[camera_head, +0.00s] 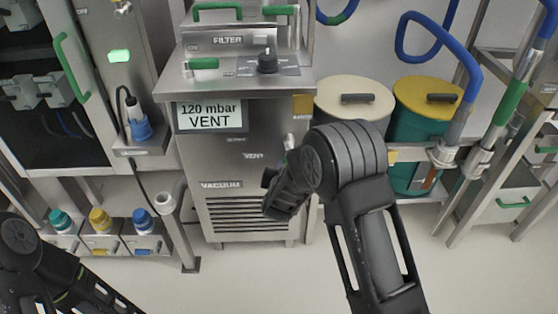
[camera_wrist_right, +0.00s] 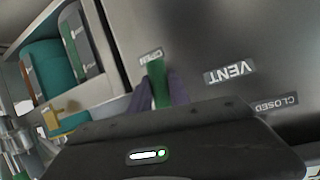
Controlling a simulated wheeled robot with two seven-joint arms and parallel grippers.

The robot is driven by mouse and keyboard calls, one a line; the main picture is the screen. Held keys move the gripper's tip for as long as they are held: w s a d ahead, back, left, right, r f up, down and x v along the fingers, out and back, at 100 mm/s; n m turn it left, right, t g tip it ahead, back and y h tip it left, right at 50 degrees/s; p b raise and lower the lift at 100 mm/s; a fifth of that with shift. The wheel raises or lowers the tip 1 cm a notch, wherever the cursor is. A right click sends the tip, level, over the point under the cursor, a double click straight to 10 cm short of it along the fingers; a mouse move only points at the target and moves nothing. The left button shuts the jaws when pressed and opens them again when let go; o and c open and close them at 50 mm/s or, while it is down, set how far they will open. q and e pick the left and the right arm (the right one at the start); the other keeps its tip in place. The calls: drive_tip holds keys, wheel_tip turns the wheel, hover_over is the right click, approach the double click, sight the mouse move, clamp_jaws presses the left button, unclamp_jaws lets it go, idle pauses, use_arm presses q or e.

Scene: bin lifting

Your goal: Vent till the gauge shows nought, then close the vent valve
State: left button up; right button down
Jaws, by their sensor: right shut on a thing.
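The gauge display (camera_head: 209,115) on the steel cabinet reads "120 mbar VENT" in the head view. In the right wrist view, the green handle of the vent valve (camera_wrist_right: 158,85) stands between the fingers of my right gripper (camera_wrist_right: 160,94), which is shut on it. The handle's end lies beside a small blurred label (camera_wrist_right: 151,55) that seems to read OPEN. The VENT label (camera_wrist_right: 231,73) and CLOSED label (camera_wrist_right: 276,104) are to its right. In the head view my right arm hides the handle. My left arm shows at lower left, but its gripper is not in view.
A FILTER panel with a black knob (camera_head: 267,61) tops the cabinet (camera_head: 222,167). Lidded drums, beige (camera_head: 353,115) and yellow-topped (camera_head: 427,118), stand to the right. Blue hoses (camera_head: 404,38) hang above. Several small bins with coloured caps (camera_head: 101,222) sit at lower left.

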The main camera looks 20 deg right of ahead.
drive_tip(key=shift+s+d+f+n+h+p, duration=0.1)
drive_tip(key=shift+s+d+n+h+p, duration=0.1)
drive_tip(key=shift+d+n+h+p, duration=0.35)
drive_tip(key=shift+d, duration=0.15)
drive_tip(key=c, duration=1.2)
unclamp_jaws()
drive_tip(key=shift+c, duration=0.2)
drive_tip(key=p+v, duration=0.1)
drive_tip(key=v, duration=0.6)
drive_tip(key=shift+s+r, duration=0.2)
drive_tip(key=shift+s, duration=0.1)
